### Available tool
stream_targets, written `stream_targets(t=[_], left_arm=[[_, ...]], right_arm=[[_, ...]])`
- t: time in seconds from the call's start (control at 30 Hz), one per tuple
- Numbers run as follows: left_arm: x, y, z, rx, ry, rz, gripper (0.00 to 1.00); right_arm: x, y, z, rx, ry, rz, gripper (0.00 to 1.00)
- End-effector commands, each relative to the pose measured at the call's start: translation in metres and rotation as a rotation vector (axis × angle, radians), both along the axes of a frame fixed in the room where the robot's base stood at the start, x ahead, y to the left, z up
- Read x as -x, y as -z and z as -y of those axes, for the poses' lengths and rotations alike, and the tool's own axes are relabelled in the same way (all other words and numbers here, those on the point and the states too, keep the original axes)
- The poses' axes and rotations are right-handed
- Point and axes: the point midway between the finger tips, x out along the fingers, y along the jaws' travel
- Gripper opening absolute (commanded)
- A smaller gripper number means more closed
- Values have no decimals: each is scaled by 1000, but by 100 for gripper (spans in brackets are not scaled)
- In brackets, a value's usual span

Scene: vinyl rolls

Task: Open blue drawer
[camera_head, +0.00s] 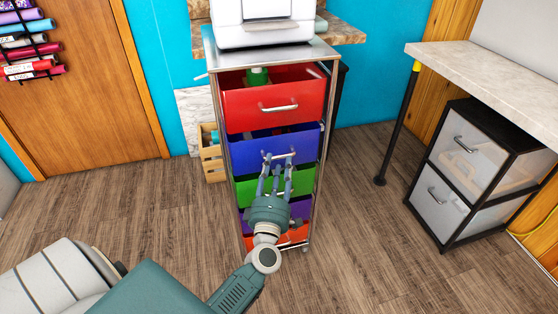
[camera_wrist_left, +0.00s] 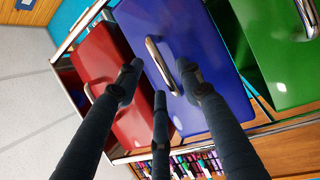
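The blue drawer (camera_head: 250,155) is the second from the top in a metal-framed drawer cart. A dark strip of its inside shows along its top edge, so it looks pulled out a little. Its silver handle (camera_head: 281,155) is on the front. My left gripper (camera_head: 277,161) is in front of this handle, with its fingers spread apart. In the left wrist view the blue front (camera_wrist_left: 195,50) fills the middle, and the handle (camera_wrist_left: 158,62) lies between the open fingers (camera_wrist_left: 157,80). I cannot tell whether they touch it. My right gripper is not in view.
The red drawer (camera_head: 250,106) above stands open with a green item (camera_head: 257,76) inside. The green drawer (camera_head: 247,191) is just below. A white machine (camera_head: 265,24) stands on the cart. A wooden crate (camera_head: 211,160) is left; a black-framed drawer unit (camera_head: 465,165) is right.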

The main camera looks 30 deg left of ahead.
Motion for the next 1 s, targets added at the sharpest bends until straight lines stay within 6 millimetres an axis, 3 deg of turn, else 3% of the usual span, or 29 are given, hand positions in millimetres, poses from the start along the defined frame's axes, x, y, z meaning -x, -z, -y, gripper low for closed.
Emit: stream_targets(t=[0.2,0.53,0.73,1.0], left_arm=[[-21,-4,-11,-2,0,-1,37],[-24,-4,-12,-1,1,-2,37],[-23,-4,-12,-1,1,-2,0],[-23,-4,-12,-1,0,-2,0]], right_arm=[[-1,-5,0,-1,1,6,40],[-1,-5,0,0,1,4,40],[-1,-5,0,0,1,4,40],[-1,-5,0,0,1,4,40]])
